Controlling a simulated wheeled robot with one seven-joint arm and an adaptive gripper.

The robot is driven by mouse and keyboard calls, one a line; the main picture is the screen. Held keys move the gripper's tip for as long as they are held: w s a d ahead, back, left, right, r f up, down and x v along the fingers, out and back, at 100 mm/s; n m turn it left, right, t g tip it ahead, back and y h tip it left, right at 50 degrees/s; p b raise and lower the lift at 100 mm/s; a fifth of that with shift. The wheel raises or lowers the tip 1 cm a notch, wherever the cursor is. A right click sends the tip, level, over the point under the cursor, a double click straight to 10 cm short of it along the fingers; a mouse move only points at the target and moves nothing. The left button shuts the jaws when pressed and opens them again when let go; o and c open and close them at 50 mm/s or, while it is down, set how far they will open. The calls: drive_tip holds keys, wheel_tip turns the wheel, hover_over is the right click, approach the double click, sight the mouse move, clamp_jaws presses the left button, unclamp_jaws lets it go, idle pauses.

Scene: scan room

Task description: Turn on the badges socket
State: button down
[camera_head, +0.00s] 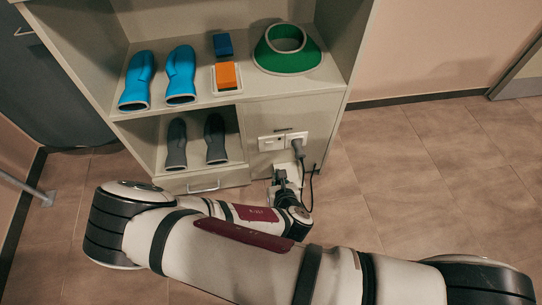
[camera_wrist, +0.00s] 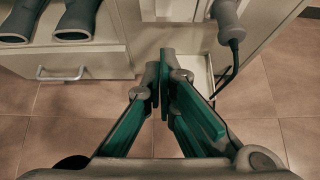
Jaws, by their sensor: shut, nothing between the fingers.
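A white double socket plate (camera_head: 271,143) is set in the lower right front of the grey cabinet, with a small dark label above it. A grey plug (camera_head: 297,148) sits in its right half, its dark cable hanging down. My gripper (camera_head: 281,176) is just below the plate, partly hidden by my arm. In the wrist view the green-sided fingers of my gripper (camera_wrist: 165,62) are shut and empty. The lower part of the socket plate (camera_wrist: 168,10) shows above the fingertips, apart from them, and the plug (camera_wrist: 229,22) is to the right. Any switch is too small to tell.
Shelves above hold blue mitts (camera_head: 181,75), an orange block (camera_head: 227,76) in a white tray, a blue block (camera_head: 223,45) and a green collar (camera_head: 287,60). Grey mitts (camera_head: 215,139) stand lower, above a drawer handle (camera_head: 204,187). Tiled floor (camera_head: 440,160) is clear at right.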

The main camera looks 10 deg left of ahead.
sight(270, 146)
drive_tip(key=shift+w+f, duration=0.1)
drive_tip(key=shift+w, duration=0.05)
drive_tip(key=shift+w+a+r+b+x, duration=0.2)
drive_tip(key=shift+b+x, duration=0.75)
drive_tip(key=shift+x, duration=1.25)
drive_tip(key=shift+w+d+r+b+x, duration=0.25)
drive_tip(key=shift+b+x, duration=0.65)
drive_tip(key=shift+x, duration=1.3)
drive_tip(key=shift+w+a+r+b+x, duration=0.1)
drive_tip(key=shift+a+r+b+x, duration=0.2)
drive_tip(key=shift+b+x, duration=1.3)
